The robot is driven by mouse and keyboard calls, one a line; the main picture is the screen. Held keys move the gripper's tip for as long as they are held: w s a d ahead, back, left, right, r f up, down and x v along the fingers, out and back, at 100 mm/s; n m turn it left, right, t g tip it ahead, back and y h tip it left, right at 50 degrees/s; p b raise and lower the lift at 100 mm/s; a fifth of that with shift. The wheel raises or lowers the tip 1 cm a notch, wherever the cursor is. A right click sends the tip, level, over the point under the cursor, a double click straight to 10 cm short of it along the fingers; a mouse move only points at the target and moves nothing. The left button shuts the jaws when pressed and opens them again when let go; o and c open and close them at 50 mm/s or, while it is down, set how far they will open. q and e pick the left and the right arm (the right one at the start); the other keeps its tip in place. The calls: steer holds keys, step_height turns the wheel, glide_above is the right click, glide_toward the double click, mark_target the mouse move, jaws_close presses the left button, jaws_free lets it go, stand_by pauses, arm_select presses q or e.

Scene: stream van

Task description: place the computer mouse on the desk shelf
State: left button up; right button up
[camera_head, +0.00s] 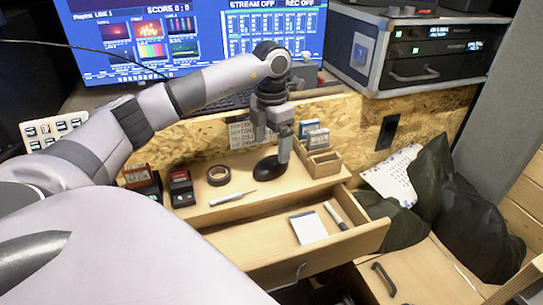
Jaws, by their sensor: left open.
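The black computer mouse (271,165) rests on the light wooden desk shelf (297,184), just left of a small wooden organizer. My left gripper (272,146) reaches in from the upper left and points down right above the mouse. It is open, with its fingers close to the top of the mouse. Whether a fingertip still touches the mouse, I cannot tell. My right gripper is not in view.
On the shelf are a tape roll (218,175), a screwdriver (232,198), small red-and-black devices (181,188) and the wooden organizer (322,161). An open drawer (270,243) juts out below. Monitors (190,35) stand behind; dark bags (460,215) lie right.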

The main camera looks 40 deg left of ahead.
mark_target(272, 160)
arm_select(q)
step_height(272, 160, up, 6)
steer(key=shift+r, duration=0.2)
stand_by(0.6)
